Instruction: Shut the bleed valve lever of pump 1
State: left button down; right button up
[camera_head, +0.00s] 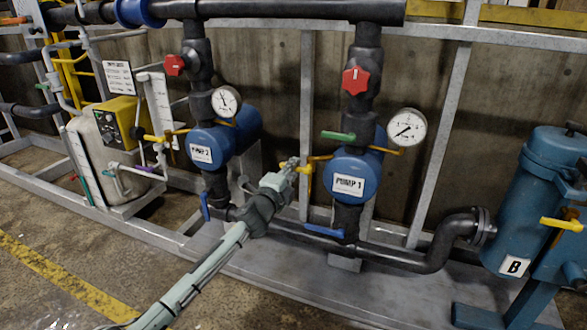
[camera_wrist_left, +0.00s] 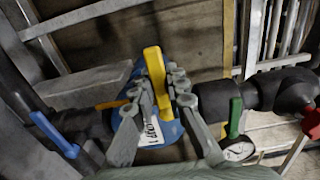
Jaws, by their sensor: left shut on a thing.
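Pump 1 (camera_head: 357,173) is a blue body with a white PUMP 1 label, on a dark vertical pipe. A yellow lever (camera_head: 304,170) sticks out at its left side, on a short yellow pipe. My left gripper (camera_head: 291,165) is at this lever, its arm reaching up from the lower left. In the left wrist view the yellow lever (camera_wrist_left: 154,72) stands between the two grey fingers of my left gripper (camera_wrist_left: 165,82), which are shut on it. Part of the pump 1 label shows behind the fingers. My right gripper is not in view.
Around pump 1 are a green lever (camera_head: 338,136), a blue lever (camera_head: 323,231), a gauge (camera_head: 406,128) and a red knob (camera_head: 356,80). Pump 2 (camera_head: 203,147) stands to the left, blue tank B (camera_head: 545,190) to the right. The floor at front left is clear.

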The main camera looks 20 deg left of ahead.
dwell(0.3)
pick_arm(q)
jog(key=c, duration=1.5)
grip_release()
jog(key=s, duration=1.2)
jog(key=shift+a, duration=0.2)
jog(key=s+a+f+n+g+y+p, duration=0.25)
jog(key=s+f+n+g, duration=0.7)
jog(key=s+f, duration=0.75)
jog(key=s+d+f+n+g, duration=0.1)
jog(key=s+f+n+g, duration=0.1)
jog(key=s, duration=0.6)
jog(key=s+d+f+n+g, duration=0.1)
jog(key=s+f+n+g, duration=0.2)
jog(key=s+f+n, duration=0.2)
jog(key=s+f, duration=0.2)
jog(key=s, duration=0.2)
jog(key=shift+s+d+f, duration=0.15)
jog(key=shift+s+d, duration=0.05)
jog(key=shift+d, duration=0.1)
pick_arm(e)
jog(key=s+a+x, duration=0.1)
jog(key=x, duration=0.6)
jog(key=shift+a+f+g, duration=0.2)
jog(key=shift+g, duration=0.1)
